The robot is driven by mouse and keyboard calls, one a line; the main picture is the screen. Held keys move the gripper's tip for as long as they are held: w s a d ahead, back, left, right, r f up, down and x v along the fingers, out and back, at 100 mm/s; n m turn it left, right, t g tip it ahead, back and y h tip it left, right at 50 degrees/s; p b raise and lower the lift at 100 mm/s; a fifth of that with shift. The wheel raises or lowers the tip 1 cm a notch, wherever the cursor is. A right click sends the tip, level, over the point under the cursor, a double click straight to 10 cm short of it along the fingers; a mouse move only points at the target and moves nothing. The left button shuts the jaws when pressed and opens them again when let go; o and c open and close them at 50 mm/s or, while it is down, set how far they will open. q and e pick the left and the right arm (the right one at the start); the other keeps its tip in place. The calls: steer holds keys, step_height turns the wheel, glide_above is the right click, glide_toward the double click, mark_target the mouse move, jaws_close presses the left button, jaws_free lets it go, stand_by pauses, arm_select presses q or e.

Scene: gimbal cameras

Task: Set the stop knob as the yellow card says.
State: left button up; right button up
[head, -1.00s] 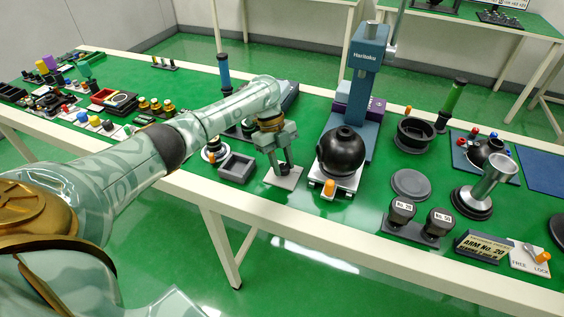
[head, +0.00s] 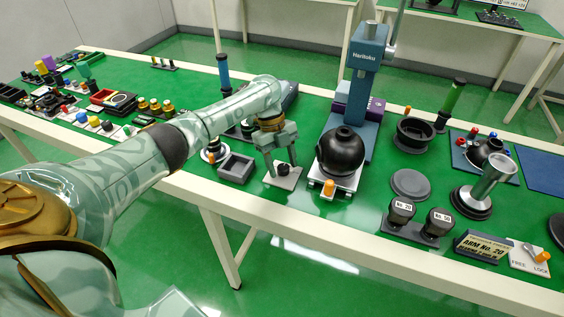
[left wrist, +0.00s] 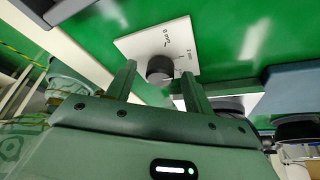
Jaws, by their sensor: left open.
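The stop knob (head: 283,169) is a small black round knob on a white square plate (head: 271,179), left of the black ball. In the left wrist view the knob (left wrist: 160,68) shows on its plate (left wrist: 133,45), which has marks reading "0 mm" and "2 mm". I cannot tell where the knob points. My left gripper (head: 281,170) is open, with one finger on each side of the knob; in the left wrist view a gap shows beside it. The yellow card (head: 484,246) stands at the front right; I read "ARM No. 20", and its lower line is too small.
A black ball (head: 341,150) on the blue Haritoku stand (head: 364,95) is close right of the plate. A grey square tray (head: 236,168) is close left.

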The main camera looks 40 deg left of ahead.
arm_select(q)
steer(key=p+v, duration=0.4)
steer(key=v, duration=1.2)
arm_select(e)
steer(key=r, duration=0.1)
steer(key=w+r, duration=0.1)
steer(key=r, duration=0.2)
steer(key=shift+w, duration=0.25)
arm_select(q)
steer(key=shift+r, duration=0.1)
